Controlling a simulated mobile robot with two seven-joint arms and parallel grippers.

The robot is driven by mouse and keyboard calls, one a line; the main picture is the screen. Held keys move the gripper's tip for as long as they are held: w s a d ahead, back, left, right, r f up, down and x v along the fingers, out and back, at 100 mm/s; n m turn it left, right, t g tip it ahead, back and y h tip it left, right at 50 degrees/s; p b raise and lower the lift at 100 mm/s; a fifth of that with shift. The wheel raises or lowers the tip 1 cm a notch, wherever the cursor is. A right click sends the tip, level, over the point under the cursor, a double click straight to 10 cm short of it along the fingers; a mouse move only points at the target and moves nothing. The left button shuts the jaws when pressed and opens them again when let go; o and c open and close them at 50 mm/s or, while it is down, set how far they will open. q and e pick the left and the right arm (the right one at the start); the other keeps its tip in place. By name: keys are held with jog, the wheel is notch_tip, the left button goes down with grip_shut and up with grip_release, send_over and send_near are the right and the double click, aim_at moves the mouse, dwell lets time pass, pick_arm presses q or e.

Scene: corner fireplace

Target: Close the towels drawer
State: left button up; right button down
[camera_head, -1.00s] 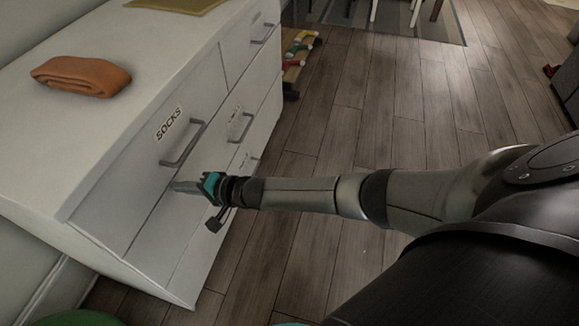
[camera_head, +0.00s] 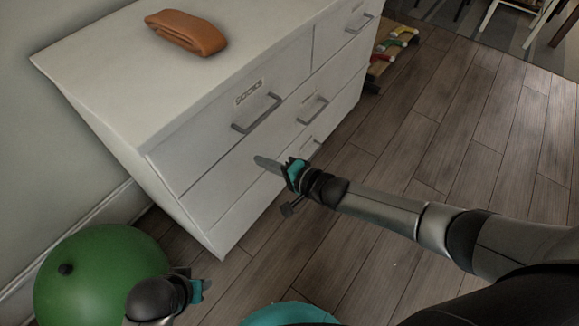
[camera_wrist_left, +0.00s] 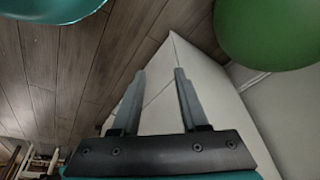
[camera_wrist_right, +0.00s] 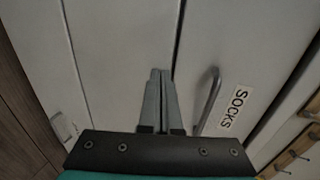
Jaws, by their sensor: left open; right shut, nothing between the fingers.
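A white dresser (camera_head: 215,165) has several drawers with grey handles, and their fronts look flush. One upper drawer (camera_head: 230,128) carries a SOCKS label, which also shows in the right wrist view (camera_wrist_right: 233,107). Other labels are too small or hidden, so I cannot tell which drawer is for towels. My right gripper (camera_head: 262,163) is shut and empty, its tips at the dresser's front below the socks drawer; I cannot tell whether they touch. My left gripper (camera_head: 202,287) is low, in front of the dresser's left corner. Its fingers are apart and empty in the left wrist view (camera_wrist_left: 159,72).
A green balloon-like ball (camera_head: 100,275) is beside my left gripper, and a teal round thing (camera_head: 290,314) is at the bottom edge. A small rack (camera_head: 385,60) stands beyond the dresser. Wooden floor (camera_head: 450,130) is clear to the right.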

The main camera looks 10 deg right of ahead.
pick_arm(q)
jog(key=s+f+g+p, duration=0.1)
jog(key=s+f+p, duration=0.2)
jog(key=f, duration=0.3)
jog(key=shift+s+a+f, duration=0.15)
jog(key=shift+a, duration=0.15)
pick_arm(e)
jog(key=v, duration=0.7)
jog(key=shift+d, duration=0.2)
jog(key=s+d+f+n+g+h+p, duration=0.3)
jog(key=s+d+f+n+h+p, duration=0.3)
jog(key=s+d+f, duration=0.45)
pick_arm(q)
jog(key=s+a+f+y+p, duration=0.1)
jog(key=s+a+f, duration=0.6)
jog(key=s, duration=0.3)
pick_arm(e)
jog(key=s+d+f+n+g+h, duration=0.2)
jog(key=s+f, duration=0.3)
jog(key=s, duration=0.5)
jog(key=s+d+f+n+g+h, duration=0.2)
jog(key=s+f+n+g, duration=0.2)
jog(key=s, duration=0.7)
jog(key=shift+s+f, duration=0.35)
jog(key=shift+f, duration=0.1)
pick_arm(q)
jog(key=shift+a, duration=0.1)
